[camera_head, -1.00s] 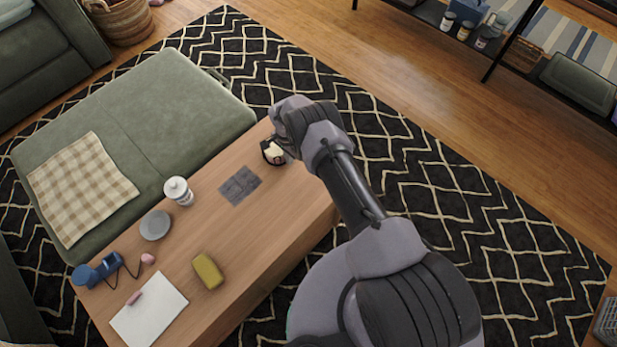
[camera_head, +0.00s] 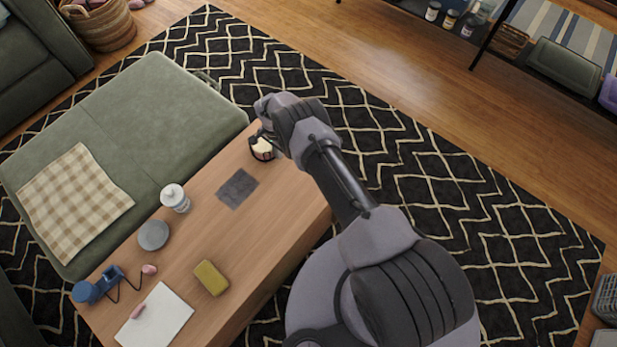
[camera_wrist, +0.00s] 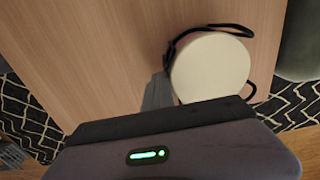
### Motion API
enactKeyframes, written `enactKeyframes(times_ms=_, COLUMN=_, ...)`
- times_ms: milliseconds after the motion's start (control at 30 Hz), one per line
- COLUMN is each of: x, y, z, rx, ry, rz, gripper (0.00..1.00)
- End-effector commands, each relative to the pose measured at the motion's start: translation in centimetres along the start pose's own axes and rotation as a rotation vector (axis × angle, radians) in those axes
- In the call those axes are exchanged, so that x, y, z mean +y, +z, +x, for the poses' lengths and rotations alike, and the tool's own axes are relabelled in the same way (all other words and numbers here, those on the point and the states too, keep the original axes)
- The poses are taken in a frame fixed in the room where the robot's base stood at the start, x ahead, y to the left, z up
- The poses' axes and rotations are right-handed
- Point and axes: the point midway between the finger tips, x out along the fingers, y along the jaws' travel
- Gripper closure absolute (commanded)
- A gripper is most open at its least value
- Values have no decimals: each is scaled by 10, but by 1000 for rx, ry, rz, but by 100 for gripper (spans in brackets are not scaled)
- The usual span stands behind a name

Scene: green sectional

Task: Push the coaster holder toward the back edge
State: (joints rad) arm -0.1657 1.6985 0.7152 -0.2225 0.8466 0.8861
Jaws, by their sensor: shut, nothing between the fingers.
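The coaster holder (camera_head: 262,149), a dark wire frame with round cream coasters, stands on the wooden table (camera_head: 215,247) near its far end. It shows larger in the wrist view (camera_wrist: 210,69), where dark wire loops rise around the pale top disc. My gripper (camera_wrist: 159,90) is shut and empty, low over the table. Its grey fingertips are right beside the holder's left side in the wrist view; I cannot tell whether they touch. In the head view my wrist and arm hide the fingers and the holder's right side.
Patterned rug lies beyond.

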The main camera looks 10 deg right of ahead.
Motion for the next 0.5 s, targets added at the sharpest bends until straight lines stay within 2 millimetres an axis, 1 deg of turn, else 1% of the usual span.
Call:
enactKeyframes(times_ms=167, x=-12, y=0, z=1, rx=0, ry=-2, rz=-1, gripper=100)
enactKeyframes(times_ms=233, x=-10, y=0, z=-2, rx=0, ry=0, rz=-1, gripper=100)
enactKeyframes(times_ms=500, x=-4, y=0, z=-33, rx=-1, ry=1, rz=1, gripper=100)
